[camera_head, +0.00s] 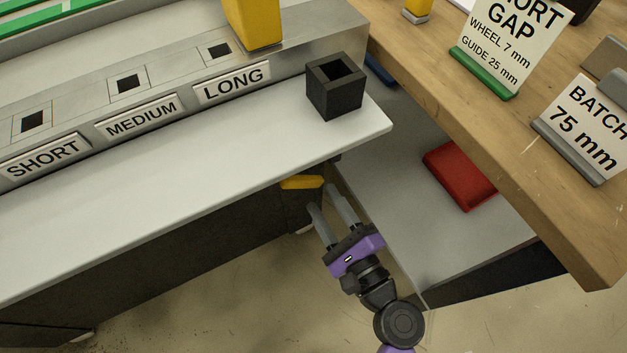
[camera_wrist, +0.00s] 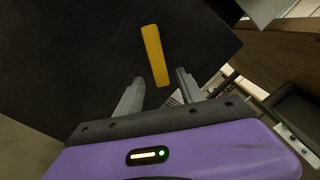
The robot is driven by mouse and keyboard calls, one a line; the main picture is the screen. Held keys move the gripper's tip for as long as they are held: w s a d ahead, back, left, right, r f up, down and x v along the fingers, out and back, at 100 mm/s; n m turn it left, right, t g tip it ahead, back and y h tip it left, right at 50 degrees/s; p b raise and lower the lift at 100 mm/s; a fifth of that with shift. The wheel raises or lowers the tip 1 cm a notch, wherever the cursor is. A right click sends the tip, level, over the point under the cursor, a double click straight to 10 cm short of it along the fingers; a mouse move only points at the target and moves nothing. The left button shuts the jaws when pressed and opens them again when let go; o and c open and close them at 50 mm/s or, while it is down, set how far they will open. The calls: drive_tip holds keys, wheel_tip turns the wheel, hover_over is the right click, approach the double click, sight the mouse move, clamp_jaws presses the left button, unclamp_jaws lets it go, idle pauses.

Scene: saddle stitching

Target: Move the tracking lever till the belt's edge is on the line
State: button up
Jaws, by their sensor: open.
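The yellow lever (camera_head: 302,182) sticks out below the front edge of the light worktop, near its right end. In the wrist view the yellow lever (camera_wrist: 155,55) stands ahead of the fingers, between their lines, against a dark panel. My gripper (camera_head: 328,197) is open and empty, just short of the lever and below the worktop edge. In the wrist view my gripper (camera_wrist: 158,85) shows its two grey fingers apart, with the lever's near end close to the gap. I cannot tell the exact distance. The belt's edge and the line cannot be made out in either view.
A black square block with a hollow top (camera_head: 335,86) stands at the worktop's (camera_head: 230,140) right end. SHORT, MEDIUM and LONG labels line the machine behind. A red tray (camera_head: 459,174) lies on a grey surface at right, beside a wooden table (camera_head: 520,150) with signs. Open floor lies below.

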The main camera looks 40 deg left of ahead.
sight(313, 186)
drive_tip(key=x, duration=0.6)
drive_tip(key=shift+w+a+b, duration=0.15)
drive_tip(key=shift+a+b, duration=0.2)
drive_tip(key=shift+c, duration=0.3)
clamp_jaws()
drive_tip(key=shift+f, duration=0.1)
idle(0.8)
